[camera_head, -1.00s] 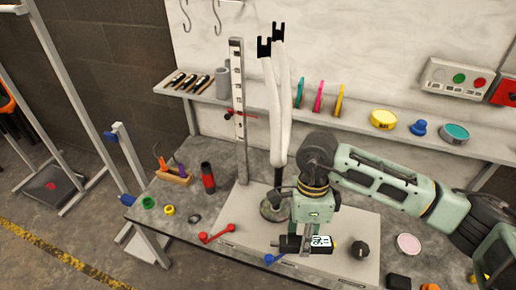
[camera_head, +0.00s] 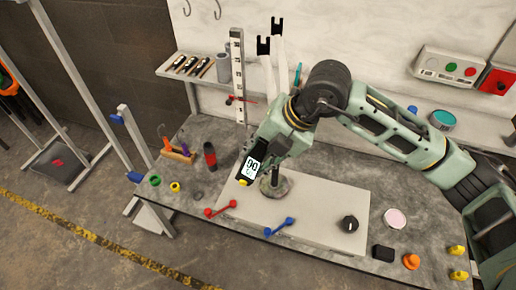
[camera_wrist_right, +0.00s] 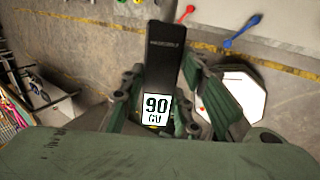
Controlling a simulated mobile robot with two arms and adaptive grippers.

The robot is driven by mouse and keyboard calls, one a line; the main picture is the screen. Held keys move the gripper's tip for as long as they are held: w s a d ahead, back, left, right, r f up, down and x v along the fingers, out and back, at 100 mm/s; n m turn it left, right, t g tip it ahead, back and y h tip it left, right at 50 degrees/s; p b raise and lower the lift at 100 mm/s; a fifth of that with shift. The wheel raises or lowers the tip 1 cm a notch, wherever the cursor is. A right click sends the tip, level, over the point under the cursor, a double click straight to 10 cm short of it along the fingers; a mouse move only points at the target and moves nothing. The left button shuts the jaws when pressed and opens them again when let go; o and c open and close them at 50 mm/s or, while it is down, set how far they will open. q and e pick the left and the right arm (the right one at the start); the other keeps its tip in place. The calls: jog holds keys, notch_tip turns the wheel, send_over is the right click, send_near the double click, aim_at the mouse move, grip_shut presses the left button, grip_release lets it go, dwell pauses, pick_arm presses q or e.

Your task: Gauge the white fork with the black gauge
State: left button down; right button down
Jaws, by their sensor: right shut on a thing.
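The white fork (camera_head: 267,75) stands upright on a round foot (camera_head: 274,187). Its two white legs point up and end in black tips; my right arm hides its lower part in the head view. My right gripper (camera_head: 262,154) is shut on the black gauge (camera_head: 250,168), left of and in front of the fork's foot. The gauge's white display reads 90. In the right wrist view, the gauge's black body (camera_wrist_right: 165,55) sticks out between the fingers. I cannot tell whether the gauge touches the fork. My left gripper is out of view.
A tall marked ruler post (camera_head: 238,75) stands left of the fork. A pale plate (camera_head: 315,215) bears a blue lever (camera_head: 279,228) and a black knob (camera_head: 347,224). A red lever (camera_head: 222,206) lies at its left. Several small parts line the bench's right front.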

dwell(0.3)
jog(key=shift+b, duration=0.3)
jog(key=shift+w, duration=0.1)
jog(key=shift+w+d+b, duration=0.2)
jog(key=shift+w+d, duration=0.05)
jog(key=shift+w, duration=0.5)
jog(key=shift+w+d+b, duration=0.25)
jog(key=shift+w+d, duration=0.05)
jog(key=shift+w, duration=0.5)
jog(key=shift+w+d+b, duration=0.2)
jog(key=shift+w+d, duration=0.05)
jog(key=shift+w, duration=0.5)
jog(key=shift+w+d, duration=0.25)
jog(key=shift+w, duration=0.6)
dwell(0.3)
jog(key=shift+s+a+b, duration=0.25)
jog(key=shift+s+a, duration=0.15)
jog(key=shift+s, duration=0.9)
jog(key=shift+s+a+b, duration=0.25)
jog(key=shift+s+a, duration=0.15)
jog(key=shift+s, duration=0.85)
jog(key=shift+s+a+b, duration=0.25)
jog(key=shift+s+a, duration=0.15)
jog(key=shift+s, duration=0.9)
